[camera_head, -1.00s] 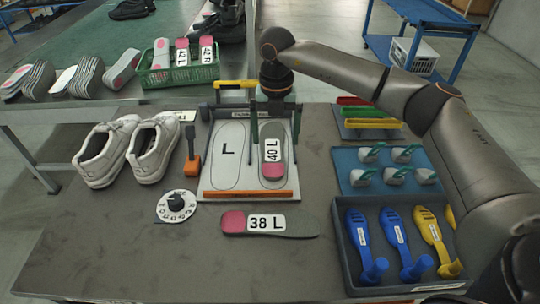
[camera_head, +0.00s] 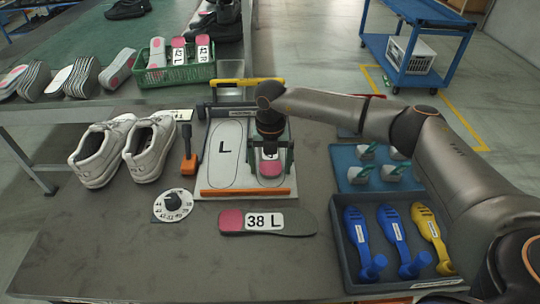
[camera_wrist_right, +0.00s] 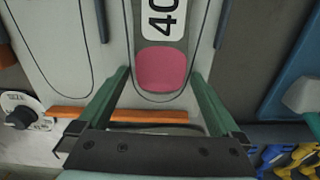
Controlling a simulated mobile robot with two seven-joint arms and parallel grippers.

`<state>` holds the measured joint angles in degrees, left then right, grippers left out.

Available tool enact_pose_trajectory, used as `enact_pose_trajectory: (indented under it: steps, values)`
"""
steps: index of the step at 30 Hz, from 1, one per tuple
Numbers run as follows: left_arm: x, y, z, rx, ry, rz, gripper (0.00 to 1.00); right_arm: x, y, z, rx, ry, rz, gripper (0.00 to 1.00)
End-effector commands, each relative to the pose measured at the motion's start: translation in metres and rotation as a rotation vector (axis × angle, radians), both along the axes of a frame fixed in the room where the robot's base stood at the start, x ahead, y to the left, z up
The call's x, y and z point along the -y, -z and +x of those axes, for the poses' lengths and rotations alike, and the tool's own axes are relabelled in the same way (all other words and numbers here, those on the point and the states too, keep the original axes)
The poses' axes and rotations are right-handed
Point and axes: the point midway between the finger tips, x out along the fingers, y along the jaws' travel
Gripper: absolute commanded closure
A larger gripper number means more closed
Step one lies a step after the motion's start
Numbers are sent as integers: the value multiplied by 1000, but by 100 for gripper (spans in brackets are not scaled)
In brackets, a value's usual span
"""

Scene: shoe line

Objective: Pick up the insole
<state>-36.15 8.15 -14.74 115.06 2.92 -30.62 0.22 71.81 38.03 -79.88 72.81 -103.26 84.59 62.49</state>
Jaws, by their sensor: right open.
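An insole marked 40 L, grey with a pink heel (camera_head: 271,168), lies in the right-hand outline of the white board (camera_head: 222,193). My right gripper (camera_head: 270,174) is open over it, with its green fingers on either side of the heel end. In the right wrist view the pink heel (camera_wrist_right: 162,69) shows between the two fingers (camera_wrist_right: 160,76), with gaps on both sides. Another insole, marked 38 L (camera_head: 292,222), lies on the table in front of the board. My left gripper is out of view.
A dark tray (camera_head: 383,285) with blue and yellow tools is at right. A green basket (camera_head: 176,76) stands behind.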

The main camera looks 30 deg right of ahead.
Motion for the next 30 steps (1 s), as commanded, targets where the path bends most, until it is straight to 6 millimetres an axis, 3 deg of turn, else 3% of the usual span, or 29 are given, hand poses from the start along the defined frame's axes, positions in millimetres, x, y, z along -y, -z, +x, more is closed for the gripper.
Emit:
enact_pose_trajectory:
  steps: [3, 24, 30]
  values:
    - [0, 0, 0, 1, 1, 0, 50, 0, 0, 0, 0, 0, 0, 2]
    - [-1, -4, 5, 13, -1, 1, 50, 0, -1, 0, 0, 0, 0, 81]
    - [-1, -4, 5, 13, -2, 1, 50, 0, -1, 0, 0, 0, 0, 81]
